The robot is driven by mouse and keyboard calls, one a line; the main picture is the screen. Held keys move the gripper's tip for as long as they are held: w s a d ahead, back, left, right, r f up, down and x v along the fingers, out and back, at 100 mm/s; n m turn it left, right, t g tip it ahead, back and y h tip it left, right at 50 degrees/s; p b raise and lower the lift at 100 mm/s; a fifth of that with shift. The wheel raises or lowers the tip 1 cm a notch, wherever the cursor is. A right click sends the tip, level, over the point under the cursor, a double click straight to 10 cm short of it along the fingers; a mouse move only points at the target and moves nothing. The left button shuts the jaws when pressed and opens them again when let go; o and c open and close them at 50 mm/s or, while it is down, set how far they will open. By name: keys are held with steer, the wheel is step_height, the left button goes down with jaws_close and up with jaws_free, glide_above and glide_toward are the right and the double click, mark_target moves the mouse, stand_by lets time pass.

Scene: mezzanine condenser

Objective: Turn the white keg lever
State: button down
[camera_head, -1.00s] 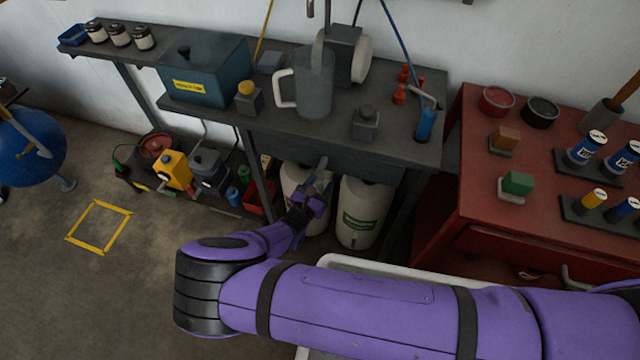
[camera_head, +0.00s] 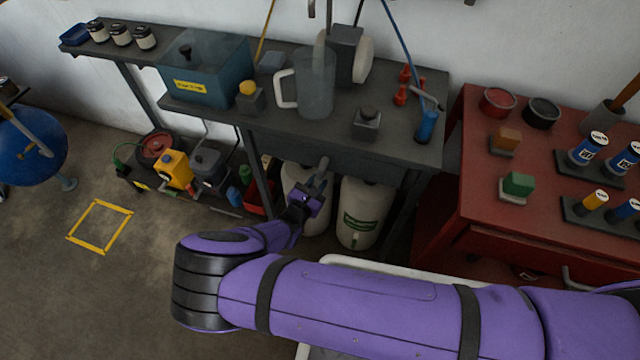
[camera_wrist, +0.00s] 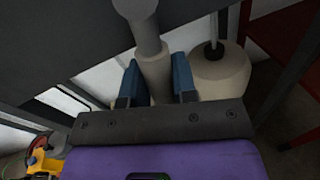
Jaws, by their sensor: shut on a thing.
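Two white kegs stand under the grey workbench. The left keg (camera_head: 314,218) is partly hidden by my arm and gripper; the right keg (camera_head: 364,215) has a green label and also shows in the wrist view (camera_wrist: 218,78). My gripper (camera_head: 317,183) is at the top of the left keg. In the wrist view its two blue fingers (camera_wrist: 158,82) are on either side of a pale grey upright lever (camera_wrist: 146,38), shut on it. The lever's rounded end (camera_head: 323,164) shows just above the fingers in the head view.
The grey workbench (camera_head: 330,148) overhangs the kegs closely, with a leg left of them. A red cabinet (camera_head: 483,220) stands to the right. Floor around the yellow square (camera_head: 100,226) is clear.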

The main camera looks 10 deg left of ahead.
steer(key=shift+w+a+r+m+g+y, duration=0.1)
steer(key=shift+a+r+m+g+y, duration=0.25)
steer(key=shift+a+m, duration=0.6)
steer(key=shift+a+r+m+g+y, duration=0.1)
steer(key=shift+a+r+m, duration=0.35)
steer(key=shift+m, duration=1)
steer(key=shift+w+a+r+m+g+y, duration=0.15)
steer(key=shift+a+r+m+y, duration=0.2)
steer(key=shift+a+m, duration=0.6)
steer(key=shift+s+d+m, duration=0.1)
steer(key=shift+d+m, duration=0.2)
steer(key=shift+m, duration=0.05)
steer(key=c, duration=0.9)
jaws_free()
steer(key=v, duration=1)
steer(key=shift+s+a, duration=0.15)
steer(key=shift+s, duration=0.2)
